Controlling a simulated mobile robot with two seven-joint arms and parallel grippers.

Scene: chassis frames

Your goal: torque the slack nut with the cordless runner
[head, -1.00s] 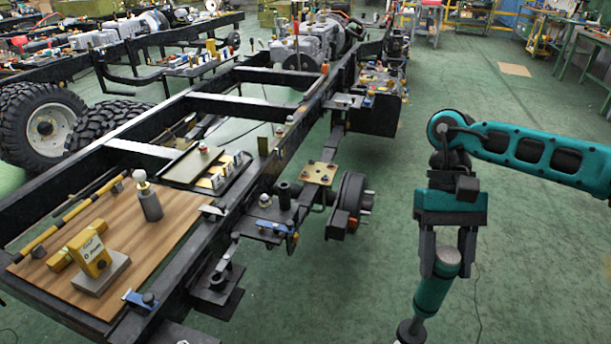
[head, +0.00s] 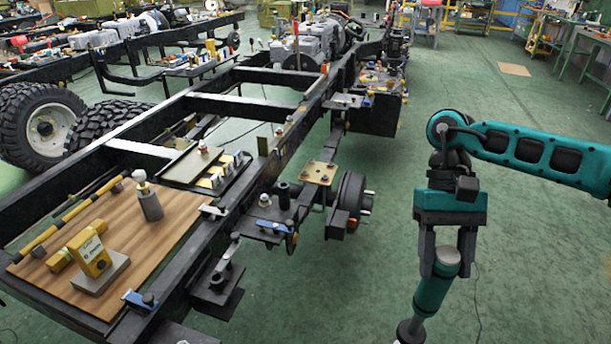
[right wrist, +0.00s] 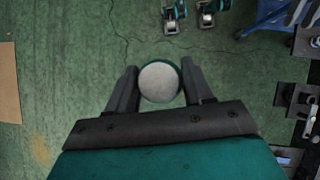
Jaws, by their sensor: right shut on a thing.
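The teal cordless runner (head: 433,292) has a pale grey round end cap and hangs tilted, its lower end near the bottom edge of the head view. My right gripper (head: 447,266) is shut on its upper body, to the right of the chassis frame and apart from it. In the right wrist view the runner's round cap (right wrist: 159,82) sits between the two fingers. A brass plate (head: 318,173) with several small fasteners is on the chassis side; I cannot tell which nut is slack. My left gripper is not in view.
The black chassis frame (head: 262,110) runs diagonally at the left. A wooden board (head: 165,240) on it holds a yellow device (head: 90,254) and a grey cylinder (head: 150,207). A wheel hub (head: 352,192) juts from its side. Green floor between chassis and right arm is clear.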

